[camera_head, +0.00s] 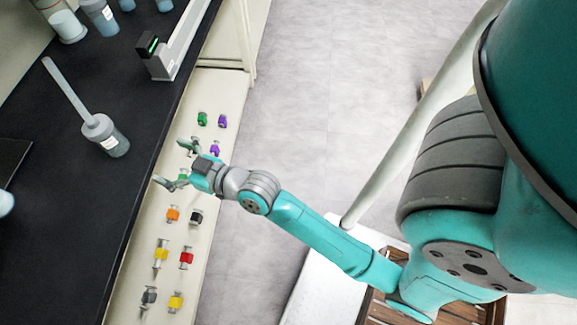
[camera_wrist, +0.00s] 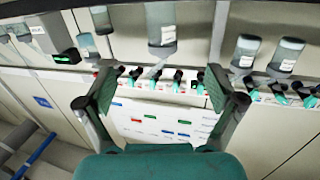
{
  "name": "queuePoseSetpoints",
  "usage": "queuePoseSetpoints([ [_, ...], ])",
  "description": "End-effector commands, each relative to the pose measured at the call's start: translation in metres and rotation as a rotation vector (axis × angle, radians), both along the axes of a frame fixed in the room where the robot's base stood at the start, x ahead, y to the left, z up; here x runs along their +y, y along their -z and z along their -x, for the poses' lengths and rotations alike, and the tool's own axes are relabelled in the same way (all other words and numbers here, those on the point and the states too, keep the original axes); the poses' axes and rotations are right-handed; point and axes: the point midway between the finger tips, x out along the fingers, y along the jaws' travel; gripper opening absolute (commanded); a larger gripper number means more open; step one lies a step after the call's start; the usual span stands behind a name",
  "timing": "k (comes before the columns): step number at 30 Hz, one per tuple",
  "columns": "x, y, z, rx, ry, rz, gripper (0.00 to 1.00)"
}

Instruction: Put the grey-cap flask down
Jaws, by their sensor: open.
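The flask with a grey cap (camera_head: 105,136) stands on the black bench top, with a long pale tube rising from its cap. It has a white label and bluish-grey contents. My gripper (camera_head: 172,164) is open and empty, near the bench's front edge, to the right of the flask and apart from it.
The black bench (camera_head: 70,220) has more flasks (camera_head: 100,15) at the far end and a grey device with a green display (camera_head: 150,45). Coloured valves (camera_head: 174,214) line the pale front panel below the edge. The floor (camera_head: 300,120) to the right is clear.

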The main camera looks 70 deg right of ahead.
Motion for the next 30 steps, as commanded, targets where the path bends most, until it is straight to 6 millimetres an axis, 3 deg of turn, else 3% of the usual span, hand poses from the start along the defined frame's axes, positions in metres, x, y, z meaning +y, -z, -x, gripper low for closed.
queuePoseSetpoints([
  [1, 0.001, 0.014, 0.021, 0.022, 0.012, -0.002, 0.93],
  [6, 0.002, 0.042, 0.082, 0.065, 0.046, -0.007, 0.93],
  [13, 0.004, 0.061, 0.166, 0.114, 0.076, 0.000, 0.93],
  [24, 0.009, 0.053, 0.290, 0.184, 0.078, 0.023, 0.93],
  [30, 0.011, 0.038, 0.333, 0.206, 0.063, 0.032, 0.93],
])
